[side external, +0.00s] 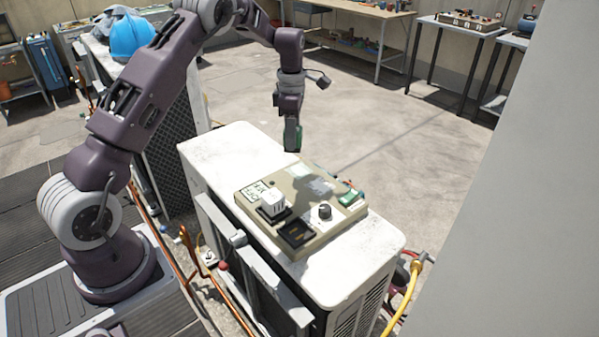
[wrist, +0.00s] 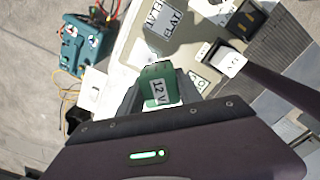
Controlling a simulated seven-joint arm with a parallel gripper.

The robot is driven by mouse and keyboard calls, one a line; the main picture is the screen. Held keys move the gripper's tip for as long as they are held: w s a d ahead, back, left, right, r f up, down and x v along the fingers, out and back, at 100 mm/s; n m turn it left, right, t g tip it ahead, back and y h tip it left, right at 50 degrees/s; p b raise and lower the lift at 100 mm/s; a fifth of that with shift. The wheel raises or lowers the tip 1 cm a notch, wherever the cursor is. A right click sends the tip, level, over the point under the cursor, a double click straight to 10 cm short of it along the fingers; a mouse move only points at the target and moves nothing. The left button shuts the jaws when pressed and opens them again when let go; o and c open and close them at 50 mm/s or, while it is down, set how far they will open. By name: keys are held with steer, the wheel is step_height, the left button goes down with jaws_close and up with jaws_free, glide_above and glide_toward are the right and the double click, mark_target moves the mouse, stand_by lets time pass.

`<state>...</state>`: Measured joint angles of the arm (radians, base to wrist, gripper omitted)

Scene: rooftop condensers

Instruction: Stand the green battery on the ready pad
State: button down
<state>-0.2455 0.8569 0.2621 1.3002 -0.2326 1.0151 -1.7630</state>
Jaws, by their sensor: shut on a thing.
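The green battery, with a white "12 V" label in the wrist view (wrist: 157,88), is gripped between the fingers of my gripper (wrist: 158,100). In the side view my gripper (side external: 291,122) points down and holds the battery (side external: 292,138) above the far edge of the beige panel box (side external: 318,243). The battery looks roughly upright and apart from the box. I cannot tell for sure which marked patch is the ready pad; a white and green label (side external: 257,190) lies at the box's left end.
The box sits on a white condenser top (side external: 225,150). It carries a white block (side external: 272,203), a black square socket (side external: 297,235), a dark knob (side external: 325,211) and a green item (side external: 350,196) at the right edge. A teal device with leads (wrist: 82,45) shows in the wrist view.

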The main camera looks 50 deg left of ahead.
steer(key=shift+n, duration=0.3)
steer(key=f, duration=0.3)
steer(key=a+f, duration=0.1)
steer(key=f, duration=0.6)
steer(key=shift+w+a, duration=0.2)
steer(key=shift+w, duration=0.1)
steer(key=shift+f, duration=0.1)
steer(key=c, duration=0.8)
jaws_free()
